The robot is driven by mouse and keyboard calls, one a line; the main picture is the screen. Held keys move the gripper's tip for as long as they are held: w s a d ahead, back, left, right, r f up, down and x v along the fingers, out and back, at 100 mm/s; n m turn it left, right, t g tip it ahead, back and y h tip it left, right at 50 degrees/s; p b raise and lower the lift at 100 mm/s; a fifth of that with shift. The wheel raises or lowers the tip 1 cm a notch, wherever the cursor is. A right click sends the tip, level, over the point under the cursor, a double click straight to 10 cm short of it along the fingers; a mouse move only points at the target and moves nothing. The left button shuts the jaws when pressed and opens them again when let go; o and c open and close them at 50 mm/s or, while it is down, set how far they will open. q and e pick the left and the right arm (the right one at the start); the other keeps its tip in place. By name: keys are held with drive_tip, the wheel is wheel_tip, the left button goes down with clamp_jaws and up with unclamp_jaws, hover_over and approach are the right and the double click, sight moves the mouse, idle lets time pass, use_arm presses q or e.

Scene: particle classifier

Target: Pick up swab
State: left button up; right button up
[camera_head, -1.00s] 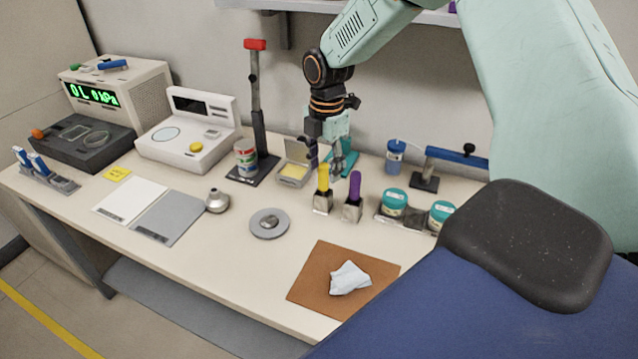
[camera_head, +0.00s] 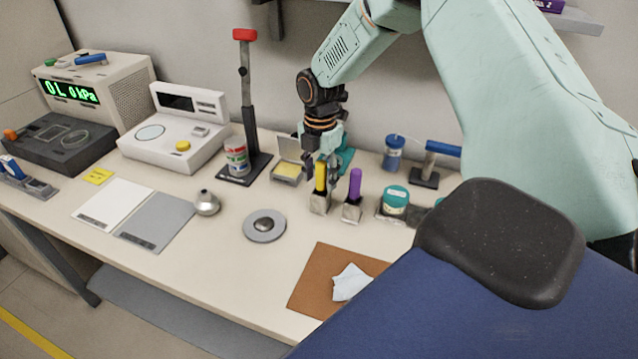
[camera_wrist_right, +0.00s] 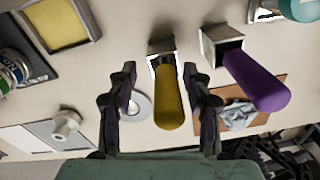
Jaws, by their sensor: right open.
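A yellow-handled swab (camera_head: 320,177) stands upright in a small metal holder (camera_head: 319,204) on the bench. A purple-handled one (camera_head: 354,184) stands in a second holder (camera_head: 352,211) just to its right. My right gripper (camera_head: 321,168) is open around the top of the yellow handle in the head view. In the right wrist view, my right gripper (camera_wrist_right: 159,88) has one finger on each side of the yellow handle (camera_wrist_right: 168,98), with gaps showing. The purple handle (camera_wrist_right: 256,82) is outside the right finger. My left gripper is not in view.
An open case with a yellow pad (camera_head: 288,169) is close on the left. A teal-lidded jar (camera_head: 395,199) is at right. A red-topped stand (camera_head: 246,105) rises behind left. A grey disc (camera_head: 264,226) and brown mat (camera_head: 318,275) lie in front.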

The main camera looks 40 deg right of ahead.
drive_tip(key=shift+s, duration=0.15)
drive_tip(key=shift+s+a+r, duration=0.35)
drive_tip(key=shift+s+r, duration=0.25)
drive_tip(key=shift+a+r, duration=0.1)
drive_tip(key=shift+a, duration=0.05)
drive_tip(key=shift+c, duration=0.7)
drive_tip(key=shift+w, duration=0.2)
drive_tip(key=shift+c, duration=0.7)
drive_tip(key=shift+w+d+f, duration=0.35)
drive_tip(key=shift+w+f, duration=0.1)
drive_tip(key=shift+f, duration=0.2)
drive_tip(key=c, duration=0.3)
drive_tip(key=shift+d, duration=0.1)
drive_tip(key=shift+c, duration=0.8)
drive_tip(key=shift+s+r, duration=0.2)
drive_tip(key=shift+s, duration=0.1)
drive_tip(key=shift+c, duration=0.8)
drive_tip(key=shift+s+a+r, duration=0.25)
drive_tip(key=shift+a+r, duration=0.05)
drive_tip(key=shift+a, duration=0.05)
clamp_jaws()
drive_tip(key=shift+w+d+f, duration=0.2)
drive_tip(key=shift+w+f, duration=0.15)
drive_tip(key=shift+w, duration=0.15)
wheel_tip(320, 180, up, 10)
drive_tip(key=shift+s+f+p, duration=0.1)
drive_tip(key=shift+p, duration=0.5)
drive_tip(key=shift+s+a+r, duration=0.1)
drive_tip(key=shift+s+r, duration=0.15)
drive_tip(key=shift+r, duration=0.1)
